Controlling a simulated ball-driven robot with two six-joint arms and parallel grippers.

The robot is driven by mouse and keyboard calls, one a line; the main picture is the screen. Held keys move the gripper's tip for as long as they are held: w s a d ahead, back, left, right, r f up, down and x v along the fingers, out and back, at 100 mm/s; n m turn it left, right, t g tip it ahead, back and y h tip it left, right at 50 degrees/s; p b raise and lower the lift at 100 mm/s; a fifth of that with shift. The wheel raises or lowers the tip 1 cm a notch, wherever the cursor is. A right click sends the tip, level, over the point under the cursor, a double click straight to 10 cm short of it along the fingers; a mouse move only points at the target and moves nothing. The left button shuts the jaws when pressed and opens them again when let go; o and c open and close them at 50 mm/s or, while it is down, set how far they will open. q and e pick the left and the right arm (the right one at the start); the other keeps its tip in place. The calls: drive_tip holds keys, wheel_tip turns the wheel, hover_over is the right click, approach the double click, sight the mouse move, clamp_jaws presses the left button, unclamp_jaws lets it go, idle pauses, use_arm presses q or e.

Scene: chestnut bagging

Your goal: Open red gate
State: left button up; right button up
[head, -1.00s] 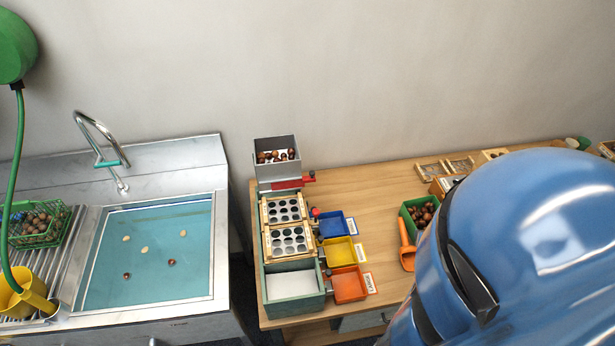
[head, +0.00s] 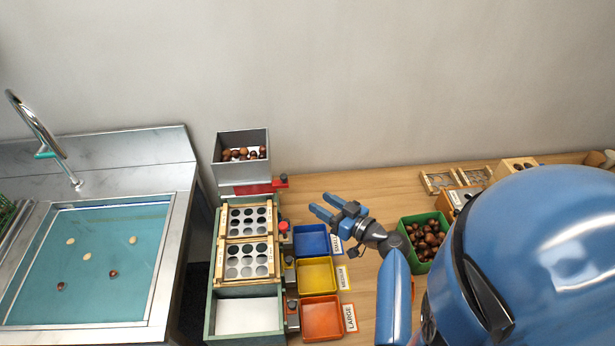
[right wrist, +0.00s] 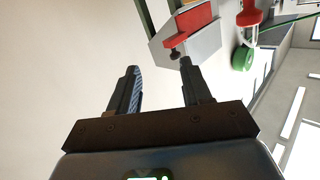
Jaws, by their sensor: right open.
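The red gate (head: 254,187) is a flat red slide at the foot of the grey hopper (head: 241,141), with a dark knob (head: 284,178) at its right end. The hopper holds several chestnuts. My right gripper (head: 318,203) is open and empty, to the right of and in front of the knob, with its fingers pointing left. My left gripper is not in view.
Below the hopper stands a sorter with two hole plates (head: 248,240). Blue (head: 312,240), yellow (head: 316,275) and orange (head: 320,316) bins sit at its right. A green crate of chestnuts (head: 407,240) stands right of my arm. A sink (head: 160,270) is at the left.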

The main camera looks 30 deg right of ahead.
sight(287, 179)
drive_tip(key=w+a+r+p, duration=0.1)
drive_tip(key=w, duration=0.2)
drive_tip(key=w+a+r+n+p, duration=0.1)
drive_tip(key=w+a, duration=0.1)
drive_tip(key=w+a+r+n+p, duration=0.1)
drive_tip(key=w, duration=0.2)
drive_tip(key=shift+w+a+t+y, duration=0.25)
drive_tip(key=shift+w+t+y, duration=0.05)
drive_tip(key=shift+w+y, duration=0.1)
drive_tip(key=shift+w+a+f+p, duration=0.1)
drive_tip(key=shift+w+f+p, duration=0.1)
drive_tip(key=shift+w+p, duration=0.3)
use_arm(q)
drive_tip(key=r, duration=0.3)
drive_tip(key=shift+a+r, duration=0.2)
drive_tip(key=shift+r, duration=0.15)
use_arm(e)
drive_tip(key=shift+w, duration=0.1)
clamp_jaws()
